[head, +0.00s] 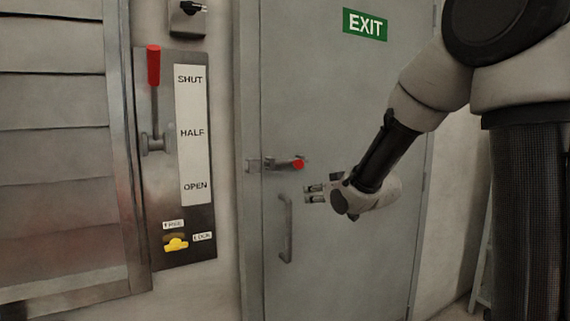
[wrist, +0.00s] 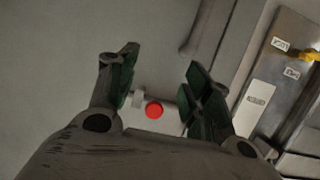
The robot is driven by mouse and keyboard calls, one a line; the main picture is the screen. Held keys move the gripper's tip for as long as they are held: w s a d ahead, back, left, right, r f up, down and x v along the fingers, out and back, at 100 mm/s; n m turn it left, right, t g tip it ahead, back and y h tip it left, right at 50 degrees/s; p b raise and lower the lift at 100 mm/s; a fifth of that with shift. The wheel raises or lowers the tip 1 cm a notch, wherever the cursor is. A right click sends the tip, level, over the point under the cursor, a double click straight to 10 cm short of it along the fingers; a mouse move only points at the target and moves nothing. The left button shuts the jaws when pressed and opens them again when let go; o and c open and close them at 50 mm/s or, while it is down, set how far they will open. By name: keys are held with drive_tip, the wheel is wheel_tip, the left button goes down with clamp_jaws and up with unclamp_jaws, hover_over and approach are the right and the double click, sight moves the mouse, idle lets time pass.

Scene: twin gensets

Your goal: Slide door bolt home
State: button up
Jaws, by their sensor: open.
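The door bolt (head: 280,163) is a short grey rod on the left side of the grey door (head: 345,235), at the frame edge. It has a red-tipped knob (head: 299,164). My gripper (head: 312,194) is open, a little right of and below the knob in the head view, apart from it in the picture. In the wrist view, the red knob (wrist: 154,111) shows between the two open fingers of my gripper (wrist: 160,85), nearer the left finger. The gap in depth between fingers and knob cannot be told. Part of the bolt is hidden behind the right finger in the wrist view.
A vertical door handle (head: 286,228) stands below the bolt. Left of the door is a lever panel (head: 190,225) with a red lever (head: 153,66) and a yellow knob (head: 175,243). An EXIT sign (head: 365,24) is high on the door. Bare door surface surrounds the bolt's right side.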

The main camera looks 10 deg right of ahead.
sight(300, 163)
wheel_tip(300, 163, up, 7)
drive_tip(key=w+a+t+y, duration=0.1)
drive_tip(key=a+t+y, duration=0.1)
drive_tip(key=t, duration=0.1)
drive_tip(key=x, duration=0.7)
drive_tip(key=shift+w+r, duration=0.15)
drive_tip(key=shift+w, duration=0.3)
